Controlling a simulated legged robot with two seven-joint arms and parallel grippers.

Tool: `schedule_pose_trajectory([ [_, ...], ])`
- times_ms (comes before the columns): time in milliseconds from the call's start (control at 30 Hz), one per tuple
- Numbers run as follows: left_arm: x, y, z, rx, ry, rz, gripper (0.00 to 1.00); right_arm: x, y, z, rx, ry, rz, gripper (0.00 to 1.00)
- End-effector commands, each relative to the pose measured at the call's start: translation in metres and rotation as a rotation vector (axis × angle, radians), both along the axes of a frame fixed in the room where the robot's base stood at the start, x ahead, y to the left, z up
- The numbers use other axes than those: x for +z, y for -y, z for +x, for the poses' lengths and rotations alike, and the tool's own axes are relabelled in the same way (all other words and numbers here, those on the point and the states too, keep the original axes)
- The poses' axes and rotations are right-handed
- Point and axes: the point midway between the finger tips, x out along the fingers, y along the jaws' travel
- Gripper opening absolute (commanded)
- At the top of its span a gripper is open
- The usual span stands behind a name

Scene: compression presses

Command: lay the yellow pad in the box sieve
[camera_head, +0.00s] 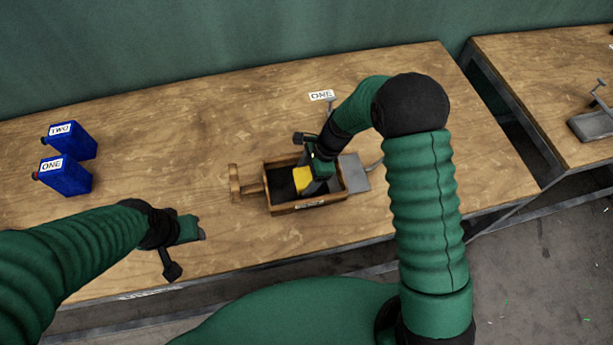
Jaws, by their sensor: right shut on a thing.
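The box sieve (283,209) is a wooden box with a dark inside and a wooden handle on its left, on the table. The yellow pad (302,177) shows inside the box's outline, at or just above the dark interior. My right gripper (314,184) reaches down into the box and is shut on the yellow pad; the fingers and wrist hide part of it. I cannot tell whether the pad touches the bottom. My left gripper (188,252) is empty over the table's front edge, left of the box; its finger gap is not clear.
A grey metal plate (353,173) adjoins the box on the right. A label ONE (321,95) lies behind. Blue canisters TWO (75,141) and ONE (66,177) stand at the left. A second table (550,70) is at the right, across a gap.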

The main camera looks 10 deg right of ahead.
Motion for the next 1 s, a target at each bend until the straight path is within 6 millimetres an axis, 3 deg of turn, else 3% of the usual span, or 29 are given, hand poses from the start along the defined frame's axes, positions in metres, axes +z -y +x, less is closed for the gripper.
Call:
schedule_pose_trajectory([
  [133,-0.002,0.000,0.000,0.001,0.000,0.000,0.47,-0.003,0.002,0.000,0.000,-0.001,0.002,0.29],
  [167,-0.001,0.000,0.000,0.001,0.000,0.000,0.47,-0.002,0.003,0.000,0.000,0.000,0.003,0.71],
  [300,-0.001,0.000,0.000,0.001,0.000,0.000,0.47,-0.002,0.005,0.000,-0.001,0.000,0.005,0.89],
  [667,0.000,0.000,0.000,0.000,0.000,0.000,0.47,0.004,0.006,0.001,0.001,0.001,0.003,0.89],
  [1000,0.001,0.000,0.000,0.001,0.000,0.000,0.47,0.079,0.038,0.001,-0.001,0.005,0.002,0.89],
])
